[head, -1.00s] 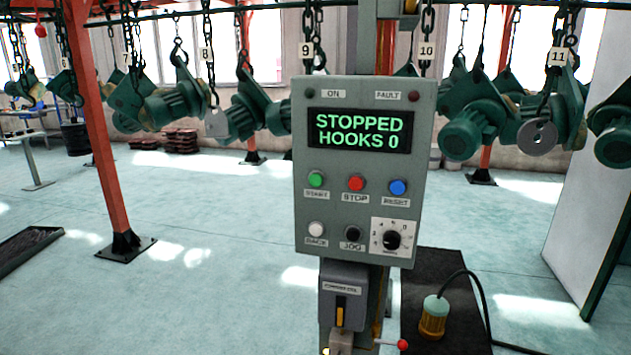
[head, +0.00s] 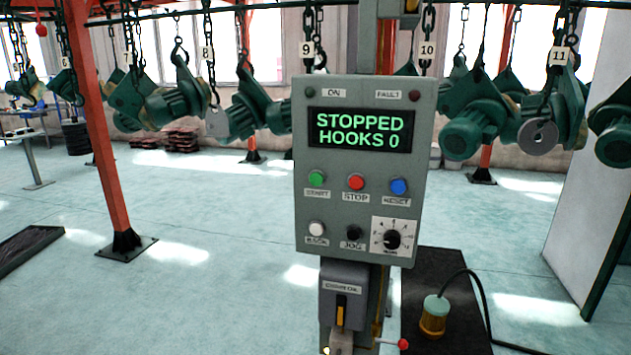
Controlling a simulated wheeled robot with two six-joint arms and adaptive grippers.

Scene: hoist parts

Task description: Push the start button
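The grey control box (head: 305,150) stands on a post in the middle of the head view, facing me. Its green start button (head: 317,179) is at the left of the upper button row, above a START label. The red stop button (head: 356,182) and the blue reset button (head: 399,186) are to its right. The display (head: 359,131) reads STOPPED, HOOKS 0. Neither of my grippers is in view.
Below the start button are a white button (head: 316,229), a black jog button (head: 353,233) and a dial (head: 392,239). A switch box (head: 343,290) with a yellow handle sits underneath. Green hoists (head: 476,128) hang behind. A red post (head: 100,130) stands left; floor between is clear.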

